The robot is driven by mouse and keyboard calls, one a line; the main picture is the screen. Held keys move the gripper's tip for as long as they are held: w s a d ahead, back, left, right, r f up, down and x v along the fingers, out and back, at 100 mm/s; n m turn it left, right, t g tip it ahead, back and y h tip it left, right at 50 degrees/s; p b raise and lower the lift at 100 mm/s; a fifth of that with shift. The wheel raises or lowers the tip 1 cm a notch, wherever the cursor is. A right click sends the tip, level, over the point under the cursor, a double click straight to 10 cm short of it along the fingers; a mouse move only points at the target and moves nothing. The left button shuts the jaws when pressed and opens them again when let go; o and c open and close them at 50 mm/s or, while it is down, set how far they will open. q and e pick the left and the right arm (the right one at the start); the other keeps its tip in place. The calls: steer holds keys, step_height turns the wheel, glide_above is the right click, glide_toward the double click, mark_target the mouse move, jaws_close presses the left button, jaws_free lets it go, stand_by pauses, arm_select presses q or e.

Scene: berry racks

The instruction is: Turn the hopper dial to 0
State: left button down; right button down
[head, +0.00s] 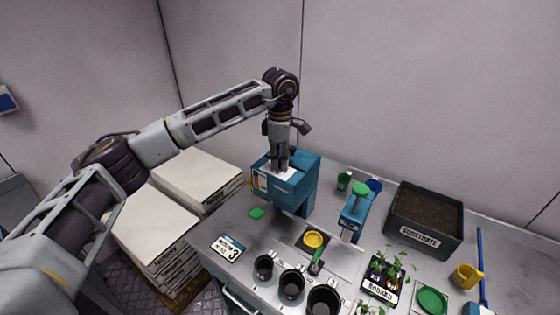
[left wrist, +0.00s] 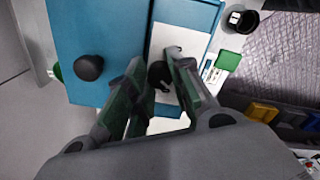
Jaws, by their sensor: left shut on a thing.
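The hopper (head: 310,178) is a blue box standing on the bench, with a pale panel on its top. In the left wrist view, the hopper (left wrist: 105,30) shows its white panel (left wrist: 183,32) and a black round knob (left wrist: 88,67) to the left of that panel. My left gripper (head: 279,166) points down at the panel. It is shut on the small dark dial (left wrist: 158,75), which shows between its fingers on the white panel. The fingers hide part of the dial, and I cannot read its setting. My right gripper is not in view.
A card marked 3 (head: 228,248), a row of black pots (head: 291,284) and a yellow dish (head: 313,240) are in front of the hopper. A smaller blue device (head: 353,215) and a substrate tub (head: 424,218) stand to the right.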

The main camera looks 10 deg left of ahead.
arm_select(q)
steer(key=m+b, duration=0.1)
steer(key=m, duration=0.2)
steer(key=shift+m+b, duration=0.7)
steer(key=shift+m, duration=0.8)
steer(key=c, duration=1.2)
jaws_free()
steer(key=shift+c, duration=0.2)
step_height(320, 180, up, 12)
